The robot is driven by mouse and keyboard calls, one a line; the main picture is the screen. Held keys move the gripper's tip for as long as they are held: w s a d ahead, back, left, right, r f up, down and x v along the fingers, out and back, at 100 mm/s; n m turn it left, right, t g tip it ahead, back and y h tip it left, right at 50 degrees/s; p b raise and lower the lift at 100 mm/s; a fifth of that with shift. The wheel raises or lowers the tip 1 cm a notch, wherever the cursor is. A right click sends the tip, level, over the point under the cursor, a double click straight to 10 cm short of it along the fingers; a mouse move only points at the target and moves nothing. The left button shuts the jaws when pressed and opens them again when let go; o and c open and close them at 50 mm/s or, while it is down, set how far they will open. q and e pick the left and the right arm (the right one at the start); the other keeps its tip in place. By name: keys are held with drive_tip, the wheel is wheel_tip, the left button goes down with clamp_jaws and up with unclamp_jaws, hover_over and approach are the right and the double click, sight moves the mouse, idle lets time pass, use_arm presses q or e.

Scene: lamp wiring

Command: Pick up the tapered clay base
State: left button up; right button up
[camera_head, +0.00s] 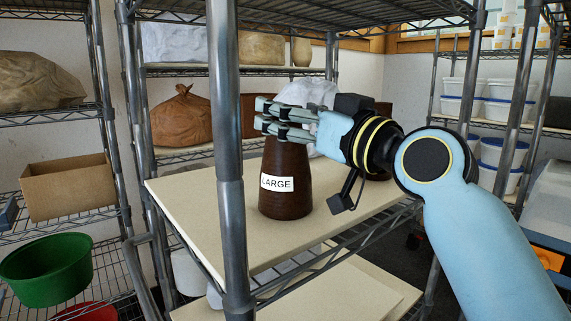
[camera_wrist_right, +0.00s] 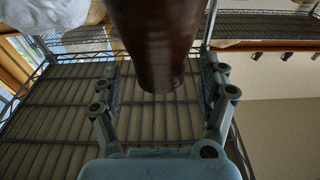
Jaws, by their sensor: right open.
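The tapered clay base (camera_head: 286,185) is dark brown and stands upright on a cream shelf board (camera_head: 215,225), with a white "LARGE" label on its front. My right gripper (camera_head: 264,115) reaches in from the right at the height of the base's narrow top, which its fingers partly hide. In the right wrist view, the brown base (camera_wrist_right: 155,40) lies between the two spread fingers, with visible gaps at the fingertips. The right gripper is open. My left gripper is not in view.
A shelf post (camera_head: 229,160) stands just in front and left of the base. Another dark brown piece (camera_head: 378,176) is partly hidden behind my right wrist. Wire shelving lies overhead. A green bowl (camera_head: 47,270) and cardboard box (camera_head: 68,187) sit on the left rack.

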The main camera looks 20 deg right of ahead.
drive_tip(key=shift+x, duration=1.05)
drive_tip(key=shift+c, duration=0.3)
drive_tip(key=shift+f, duration=0.1)
clamp_jaws()
